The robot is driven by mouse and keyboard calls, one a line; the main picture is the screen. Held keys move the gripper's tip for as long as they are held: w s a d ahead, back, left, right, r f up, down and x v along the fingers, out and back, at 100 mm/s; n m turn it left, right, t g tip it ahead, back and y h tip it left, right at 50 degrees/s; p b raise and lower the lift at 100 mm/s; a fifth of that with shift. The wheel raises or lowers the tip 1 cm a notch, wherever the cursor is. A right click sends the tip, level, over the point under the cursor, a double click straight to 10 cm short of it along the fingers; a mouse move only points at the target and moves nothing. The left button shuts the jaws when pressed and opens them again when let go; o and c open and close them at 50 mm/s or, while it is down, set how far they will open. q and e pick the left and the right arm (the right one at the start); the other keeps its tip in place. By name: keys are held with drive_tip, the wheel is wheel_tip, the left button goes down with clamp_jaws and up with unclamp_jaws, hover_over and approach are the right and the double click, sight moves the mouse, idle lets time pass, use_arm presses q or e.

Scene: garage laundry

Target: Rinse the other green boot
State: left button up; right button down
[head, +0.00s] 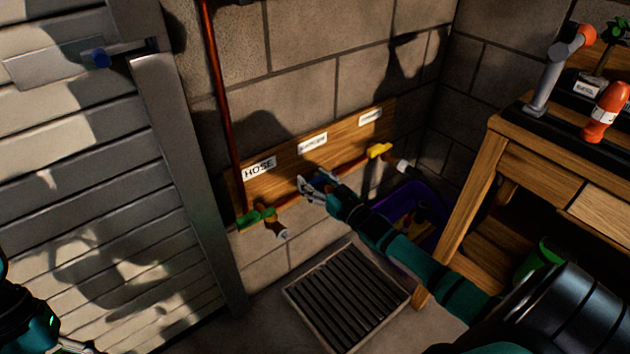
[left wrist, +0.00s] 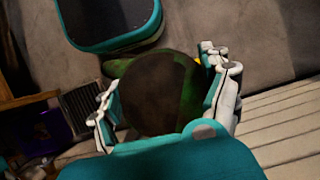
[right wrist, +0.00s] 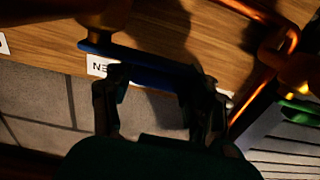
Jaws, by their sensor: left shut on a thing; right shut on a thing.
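The green boot (left wrist: 185,95) is between the fingers of my left gripper (left wrist: 163,88), which is shut on it. Its dark, brownish sole faces the left wrist camera; most of its green upper is hidden. In the head view only part of my left arm shows at the bottom left, and the boot is not seen. My right gripper (head: 314,187) is at the middle tap on the wall pipe, shut on its blue handle (right wrist: 150,72). The handle's full shape is partly covered by the fingers.
A green-handled tap (head: 257,217) under the HOSE label and a yellow-handled tap (head: 378,150) flank the middle one. A floor drain grate (head: 345,300) lies below. A purple tub (head: 432,207) and a wooden workbench (head: 465,215) stand right; a metal shutter (head: 90,200) is left.

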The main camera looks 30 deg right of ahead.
drive_tip(key=shift+s+d+r+n+y, duration=0.1)
drive_tip(key=shift+s+n+y, duration=0.2)
drive_tip(key=shift+n+y, duration=0.5)
drive_tip(key=shift+s+d+n+g+y, duration=0.1)
drive_tip(key=shift+s+n+g+y, duration=0.25)
drive_tip(key=shift+y, duration=0.5)
drive_tip(key=shift+s+n+g+y, duration=0.15)
drive_tip(key=shift+n+g+y, duration=0.25)
drive_tip(key=shift+y, duration=0.45)
drive_tip(key=shift+c, duration=2.2)
unclamp_jaws()
drive_tip(key=shift+s, duration=0.1)
drive_tip(key=shift+s+d, duration=0.1)
drive_tip(key=shift+s, duration=0.2)
drive_tip(key=v, duration=1.1)
drive_tip(key=shift+s, duration=0.1)
